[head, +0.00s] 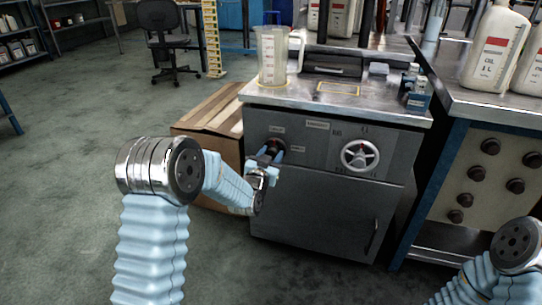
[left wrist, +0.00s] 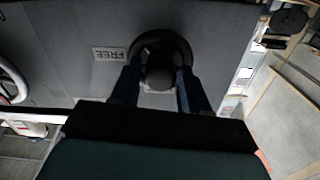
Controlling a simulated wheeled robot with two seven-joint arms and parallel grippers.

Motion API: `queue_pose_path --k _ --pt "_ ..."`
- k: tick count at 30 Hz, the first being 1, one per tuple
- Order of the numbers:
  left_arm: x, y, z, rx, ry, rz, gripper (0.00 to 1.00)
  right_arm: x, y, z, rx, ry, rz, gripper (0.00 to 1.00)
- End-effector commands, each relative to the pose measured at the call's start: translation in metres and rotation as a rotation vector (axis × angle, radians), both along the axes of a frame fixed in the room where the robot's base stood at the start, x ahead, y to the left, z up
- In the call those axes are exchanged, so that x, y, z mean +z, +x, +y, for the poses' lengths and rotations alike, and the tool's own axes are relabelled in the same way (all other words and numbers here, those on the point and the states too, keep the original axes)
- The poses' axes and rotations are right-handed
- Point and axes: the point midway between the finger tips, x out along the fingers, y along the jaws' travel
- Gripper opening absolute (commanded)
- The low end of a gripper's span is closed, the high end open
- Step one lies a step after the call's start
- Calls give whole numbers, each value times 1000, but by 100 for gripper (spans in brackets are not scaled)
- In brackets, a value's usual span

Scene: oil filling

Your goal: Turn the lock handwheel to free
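A grey cabinet (head: 318,205) stands ahead with two round controls on its upper panel. The left one, a dark handwheel (left wrist: 160,44) with a rounded hub (left wrist: 159,78), has a label reading FREE (left wrist: 109,54) beside it, upside down in the left wrist view. My left gripper (head: 271,153) is at this handwheel, its two fingers (left wrist: 157,88) apart, one on each side of the hub. I cannot tell whether they touch it. In the head view the gripper hides much of the handwheel. My right gripper is out of view.
A silver spoked handwheel (head: 360,156) sits to the right on the same panel. A clear measuring jug (head: 273,56) and small blue bottles (head: 417,95) stand on the cabinet top. A cardboard box (head: 212,117) is on the left. A bench with white jugs (head: 496,45) is on the right.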

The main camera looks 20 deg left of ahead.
Motion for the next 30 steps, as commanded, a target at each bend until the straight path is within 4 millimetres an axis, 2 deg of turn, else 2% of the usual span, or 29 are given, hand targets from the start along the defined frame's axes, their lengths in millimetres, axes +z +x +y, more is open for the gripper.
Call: queue_pose_path --k 1,7,14,20,30 --pt "0 0 0 0 0 0 37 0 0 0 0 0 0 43" --pt "0 0 0 0 0 0 6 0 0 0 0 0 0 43" --pt "-1 0 0 -1 16 -1 5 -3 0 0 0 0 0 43" --pt "-2 0 -1 -1 93 -5 5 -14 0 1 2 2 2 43" --pt "-4 0 -1 -1 373 -16 5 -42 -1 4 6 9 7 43"
